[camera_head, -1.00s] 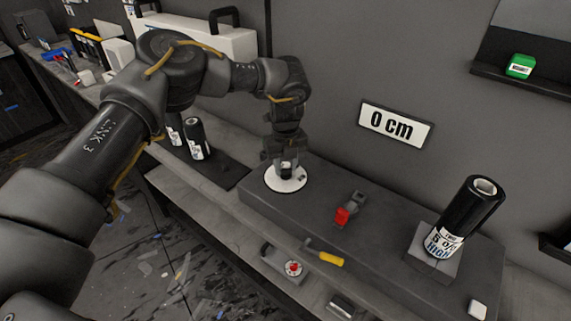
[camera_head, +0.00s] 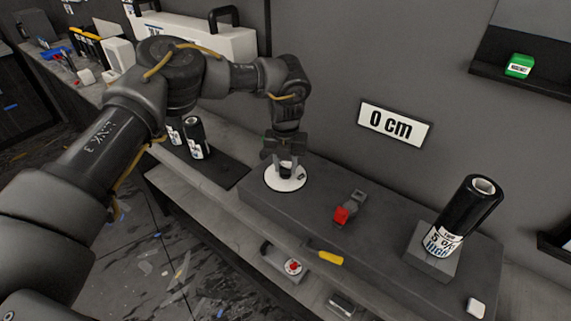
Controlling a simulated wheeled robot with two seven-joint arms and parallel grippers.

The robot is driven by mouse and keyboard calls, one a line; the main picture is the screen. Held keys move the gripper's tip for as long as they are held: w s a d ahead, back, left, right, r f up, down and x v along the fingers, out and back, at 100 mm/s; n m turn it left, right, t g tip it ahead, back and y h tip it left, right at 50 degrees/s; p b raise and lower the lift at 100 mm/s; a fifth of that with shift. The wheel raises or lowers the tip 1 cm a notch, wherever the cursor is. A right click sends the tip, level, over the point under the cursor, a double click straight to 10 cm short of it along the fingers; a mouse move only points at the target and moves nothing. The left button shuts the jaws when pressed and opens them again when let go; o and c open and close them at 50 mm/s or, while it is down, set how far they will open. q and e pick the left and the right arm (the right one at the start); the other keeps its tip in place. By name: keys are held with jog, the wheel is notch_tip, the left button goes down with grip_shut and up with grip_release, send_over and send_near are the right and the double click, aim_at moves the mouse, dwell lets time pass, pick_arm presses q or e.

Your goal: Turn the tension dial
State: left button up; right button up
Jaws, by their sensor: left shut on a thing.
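The tension dial is a round white disc (camera_head: 271,181) with a dark knob in its middle, on the left end of a raised dark grey block. My left gripper (camera_head: 285,170) comes down over the dial from above, its fingers shut on the dark knob. The gripper hides part of the knob and of the disc's back edge. My right gripper is not in view.
On the block (camera_head: 305,210) are a red-tipped grey lever (camera_head: 346,209) and a black film roll (camera_head: 465,215) on a stand. A yellow handle (camera_head: 330,258) sits at its front edge. A "0 cm" sign (camera_head: 395,124) hangs behind. Black rolls (camera_head: 195,138) stand left.

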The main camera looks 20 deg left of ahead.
aim_at(286, 168)
pick_arm(q)
jog(key=shift+r, duration=0.1)
jog(key=o, duration=1)
jog(key=shift+r, duration=0.35)
notch_tip(286, 168, up, 10)
jog(key=shift+r+b, duration=0.1)
jog(key=shift+b, duration=1)
